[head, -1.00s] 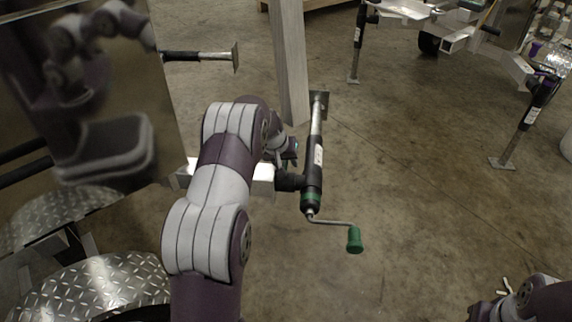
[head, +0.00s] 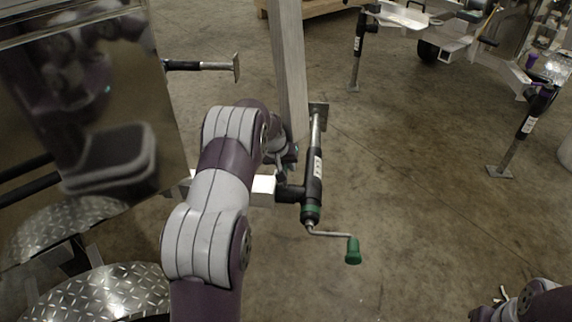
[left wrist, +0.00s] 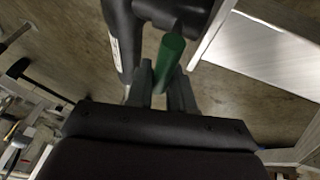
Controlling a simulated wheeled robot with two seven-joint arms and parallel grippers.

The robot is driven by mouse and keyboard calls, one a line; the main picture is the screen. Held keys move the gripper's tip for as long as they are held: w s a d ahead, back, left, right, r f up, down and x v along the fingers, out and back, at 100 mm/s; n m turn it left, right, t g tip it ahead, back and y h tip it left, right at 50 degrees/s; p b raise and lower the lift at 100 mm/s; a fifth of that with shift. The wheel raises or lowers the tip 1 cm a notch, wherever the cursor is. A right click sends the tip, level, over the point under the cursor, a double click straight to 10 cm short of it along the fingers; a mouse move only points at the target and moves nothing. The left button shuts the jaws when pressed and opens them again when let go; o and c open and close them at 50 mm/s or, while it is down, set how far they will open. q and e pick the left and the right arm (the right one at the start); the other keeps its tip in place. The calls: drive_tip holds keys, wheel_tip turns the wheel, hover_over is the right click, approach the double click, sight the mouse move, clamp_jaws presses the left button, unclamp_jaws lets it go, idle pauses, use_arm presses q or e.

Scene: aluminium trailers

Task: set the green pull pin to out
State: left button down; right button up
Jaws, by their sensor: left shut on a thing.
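The green pull pin (left wrist: 168,62) is a short green cylinder at the swivel mount of the trailer jack (head: 316,165). It stands between the fingers of my left gripper (left wrist: 164,86), which is shut on it. In the head view my left gripper (head: 286,157) is mostly hidden behind my own forearm, and I cannot make out the pin there. The jack is a black and silver tube with a green collar and a crank with a green handle (head: 353,251). Whether the pin is in or out I cannot tell. Part of my right arm shows at the lower right, without its gripper.
A light metal post (head: 288,70) rises just behind the jack. A shiny trailer wall (head: 150,60) and a diamond-plate fender (head: 100,292) are at left. Another trailer with jacks (head: 520,130) stands at the upper right. The concrete floor (head: 420,190) between is clear.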

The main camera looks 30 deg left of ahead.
use_arm(q)
drive_tip(key=c, duration=1.1)
unclamp_jaws()
drive_tip(key=shift+r, duration=0.15)
drive_tip(key=shift+r, duration=0.15)
drive_tip(key=s, duration=0.1)
drive_tip(key=s+r+p, duration=0.1)
drive_tip(key=s, duration=0.1)
drive_tip(key=shift+s+a, duration=0.1)
drive_tip(key=shift+s, duration=0.05)
drive_tip(key=s, duration=0.9)
drive_tip(key=shift+s+a+f, duration=0.1)
drive_tip(key=shift+s+a, duration=0.05)
drive_tip(key=shift+a, duration=0.1)
